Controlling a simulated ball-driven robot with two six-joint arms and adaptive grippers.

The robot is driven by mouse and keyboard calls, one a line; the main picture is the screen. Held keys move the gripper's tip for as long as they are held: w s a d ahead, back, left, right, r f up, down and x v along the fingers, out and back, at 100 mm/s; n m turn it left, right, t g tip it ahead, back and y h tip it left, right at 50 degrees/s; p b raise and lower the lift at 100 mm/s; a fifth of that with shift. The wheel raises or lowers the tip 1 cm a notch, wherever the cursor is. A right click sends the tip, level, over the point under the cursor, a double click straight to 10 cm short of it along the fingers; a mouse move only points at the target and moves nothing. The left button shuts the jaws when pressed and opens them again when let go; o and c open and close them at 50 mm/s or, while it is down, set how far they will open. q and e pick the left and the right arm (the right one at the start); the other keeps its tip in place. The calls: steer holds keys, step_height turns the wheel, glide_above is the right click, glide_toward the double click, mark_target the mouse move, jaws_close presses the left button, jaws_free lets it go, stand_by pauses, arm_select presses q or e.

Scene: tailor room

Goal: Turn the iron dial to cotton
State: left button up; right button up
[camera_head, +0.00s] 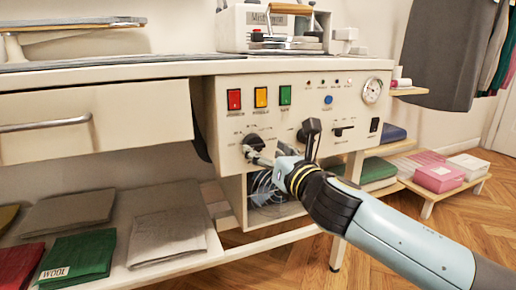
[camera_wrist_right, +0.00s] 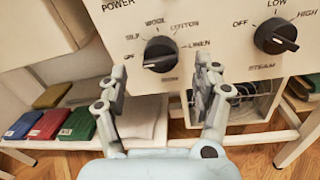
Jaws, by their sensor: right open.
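The iron dial (camera_wrist_right: 160,54) is a round black knob with a raised grip bar on the cream control panel. Labels for off, silk, wool, cotton and linen ring it, with cotton at the upper right. In the head view the dial (camera_head: 252,141) sits below the red switch, partly behind my right gripper (camera_head: 262,156). In the wrist view my right gripper (camera_wrist_right: 162,80) is open and empty, its fingers spread left and right just below the dial. My left gripper is out of view.
The steam dial (camera_wrist_right: 276,37) is close on the right of the iron dial. Red, amber and green switches (camera_head: 260,97) and a gauge (camera_head: 372,90) are on the panel. A drawer (camera_head: 90,122) is to the left. Folded fabrics (camera_head: 165,238) lie on the shelf below.

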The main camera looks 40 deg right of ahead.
mark_target(258, 146)
steer(key=w, duration=0.4)
steer(key=shift+w+d, duration=0.1)
steer(key=shift+d, duration=0.3)
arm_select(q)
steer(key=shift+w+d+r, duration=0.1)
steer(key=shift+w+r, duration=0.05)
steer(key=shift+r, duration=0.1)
arm_select(e)
steer(key=shift+f, duration=0.1)
steer(key=c, duration=1.2)
steer(key=shift+o, duration=0.2)
